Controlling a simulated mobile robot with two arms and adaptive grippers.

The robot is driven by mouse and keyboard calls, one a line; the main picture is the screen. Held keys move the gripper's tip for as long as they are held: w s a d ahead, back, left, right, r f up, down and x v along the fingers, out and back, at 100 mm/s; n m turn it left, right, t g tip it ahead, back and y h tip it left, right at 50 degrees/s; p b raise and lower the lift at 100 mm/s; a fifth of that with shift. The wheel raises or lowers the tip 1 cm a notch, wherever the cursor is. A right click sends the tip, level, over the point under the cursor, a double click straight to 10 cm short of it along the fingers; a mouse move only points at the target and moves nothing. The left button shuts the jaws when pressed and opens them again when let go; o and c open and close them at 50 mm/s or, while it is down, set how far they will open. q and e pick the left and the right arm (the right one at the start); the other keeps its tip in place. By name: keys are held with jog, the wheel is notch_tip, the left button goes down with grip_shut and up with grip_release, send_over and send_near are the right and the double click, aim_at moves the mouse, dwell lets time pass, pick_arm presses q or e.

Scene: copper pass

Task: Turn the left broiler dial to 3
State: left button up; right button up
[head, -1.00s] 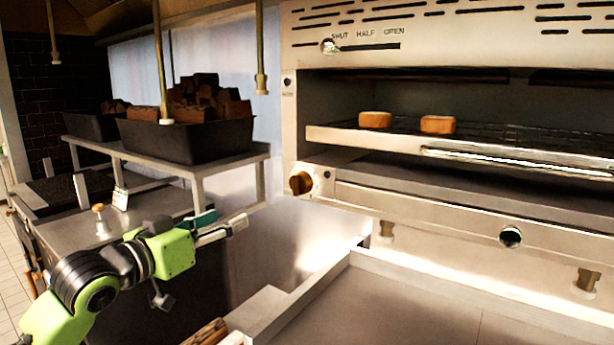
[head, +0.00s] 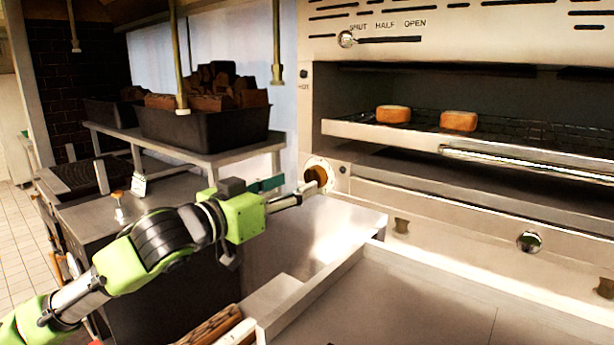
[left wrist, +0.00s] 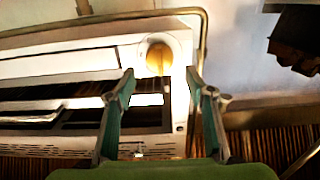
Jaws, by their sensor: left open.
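The left broiler dial (head: 317,175) is a round brown knob on a pale round plate at the left end of the steel broiler front. It also shows in the left wrist view (left wrist: 159,57), just beyond and between my fingertips. My left gripper (head: 311,189) reaches in from the left, with its fingers close to the dial and partly in front of it. In the left wrist view the left gripper (left wrist: 160,73) is open, one finger on each side of the dial. I cannot tell whether they touch it. No dial numbers are readable. My right gripper is out of view.
The broiler rack (head: 380,134) holds two bread pieces (head: 459,121) above and right of the dial. A steel shelf (head: 245,155) with black wood bins (head: 205,131) stands to the left. A raised-edge steel counter (head: 420,300) lies below.

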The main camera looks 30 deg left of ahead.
aim_at(309, 178)
pick_arm(q)
jog(key=shift+w+d+r+p, duration=0.15)
jog(key=shift+w+p, duration=0.25)
jog(key=shift+w, duration=0.85)
jog(key=shift+w+p, duration=0.4)
jog(key=shift+w, duration=0.15)
jog(key=shift+w+p, duration=0.5)
jog(key=shift+w, duration=0.45)
jog(key=c, duration=1.1)
